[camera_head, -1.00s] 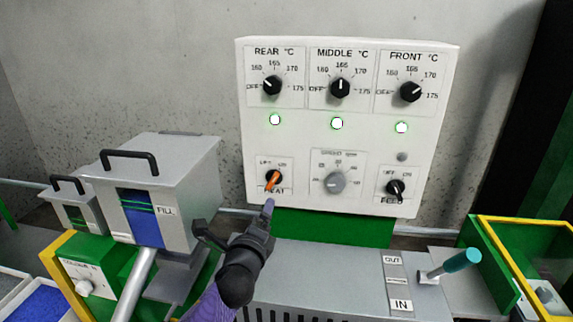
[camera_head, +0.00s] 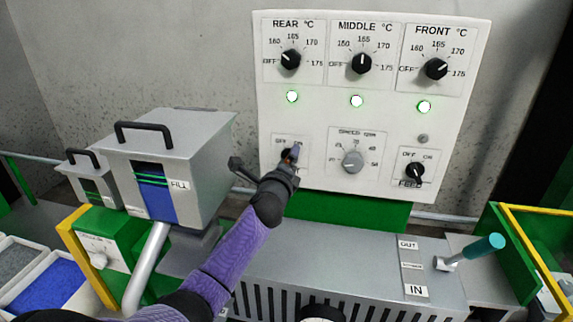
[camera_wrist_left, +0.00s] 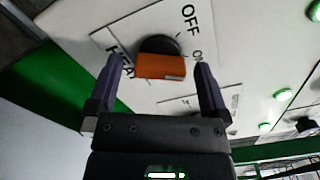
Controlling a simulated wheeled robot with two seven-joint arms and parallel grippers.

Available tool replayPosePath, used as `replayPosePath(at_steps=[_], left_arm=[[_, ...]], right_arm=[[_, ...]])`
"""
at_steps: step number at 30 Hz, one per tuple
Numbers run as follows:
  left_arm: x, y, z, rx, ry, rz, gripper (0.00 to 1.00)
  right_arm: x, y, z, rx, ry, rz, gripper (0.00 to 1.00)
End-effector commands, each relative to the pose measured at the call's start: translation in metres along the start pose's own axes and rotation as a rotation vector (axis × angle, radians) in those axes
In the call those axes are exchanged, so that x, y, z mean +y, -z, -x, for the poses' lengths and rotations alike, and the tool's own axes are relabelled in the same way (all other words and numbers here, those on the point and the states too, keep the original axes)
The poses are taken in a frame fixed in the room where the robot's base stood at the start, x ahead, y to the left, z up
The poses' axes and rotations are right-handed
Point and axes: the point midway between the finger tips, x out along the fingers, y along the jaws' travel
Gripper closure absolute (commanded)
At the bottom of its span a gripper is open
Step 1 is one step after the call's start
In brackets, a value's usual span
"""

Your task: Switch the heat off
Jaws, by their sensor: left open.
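The heat switch (camera_head: 286,154) is at the lower left of the white control panel, mostly hidden by my left gripper (camera_head: 291,160) in the head view. The left wrist view shows its orange handle (camera_wrist_left: 161,66) on a black round base, beside the OFF and ON labels. One end of the handle lies toward ON. My left gripper (camera_wrist_left: 157,66) is open, with one finger on each side of the handle and a gap showing on both sides. My right gripper is not in view.
The white panel (camera_head: 312,118) also carries three temperature knobs, lit green-white lamps, a speed knob (camera_head: 352,161) and a feed switch (camera_head: 414,173). A grey hopper (camera_head: 185,150) stands left of my arm. A teal-handled lever (camera_head: 483,247) stands at the lower right.

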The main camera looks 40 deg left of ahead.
Motion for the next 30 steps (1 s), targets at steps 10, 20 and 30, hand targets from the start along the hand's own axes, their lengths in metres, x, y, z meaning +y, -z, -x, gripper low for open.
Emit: replayPosePath(at_steps=[10,20,30], left_arm=[[0.0002,0.0001,0.0003,0.0,-0.001,0.001,0.68],[0.0004,0.0003,0.0004,0.0,-0.001,0.019,0.91],[0.0001,0.0008,0.0004,0.001,-0.002,0.216,0.91]], right_arm=[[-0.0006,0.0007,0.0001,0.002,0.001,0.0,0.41],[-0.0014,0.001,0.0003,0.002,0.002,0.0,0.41],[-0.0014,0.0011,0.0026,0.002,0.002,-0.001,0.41]])
